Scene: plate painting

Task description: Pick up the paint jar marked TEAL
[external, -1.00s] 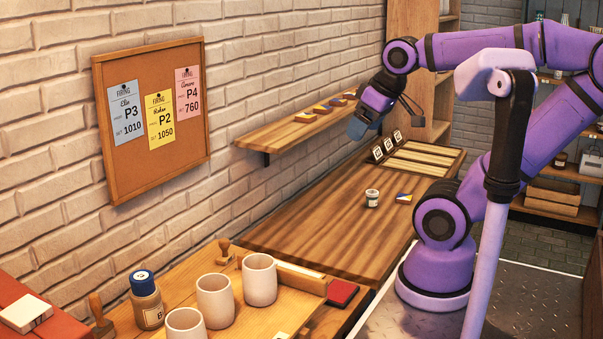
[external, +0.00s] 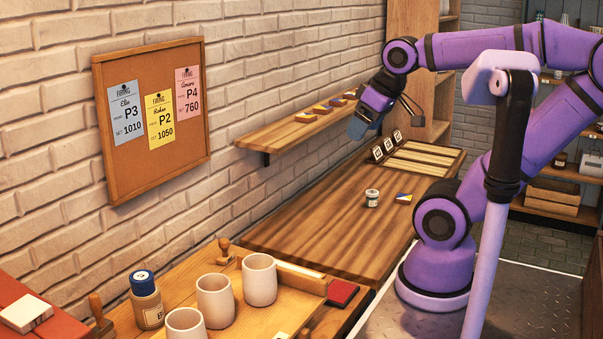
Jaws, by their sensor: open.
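A small paint jar (external: 372,198) with a pale lid and a light label stands upright on the wooden bench (external: 320,232). The writing on its label is too small to read, so I cannot tell whether it is marked TEAL. My gripper (external: 366,128) hangs above the bench near the wall shelf, pointing down, up and behind the jar in the picture. It is open and apart from the jar. Nothing shows between its fingers.
Behind are a slotted rack (external: 425,157) and several small signs (external: 388,145). The wall shelf (external: 300,128) holds colored pieces. White cups (external: 215,300) and a blue-lidded bottle (external: 146,300) stand in front.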

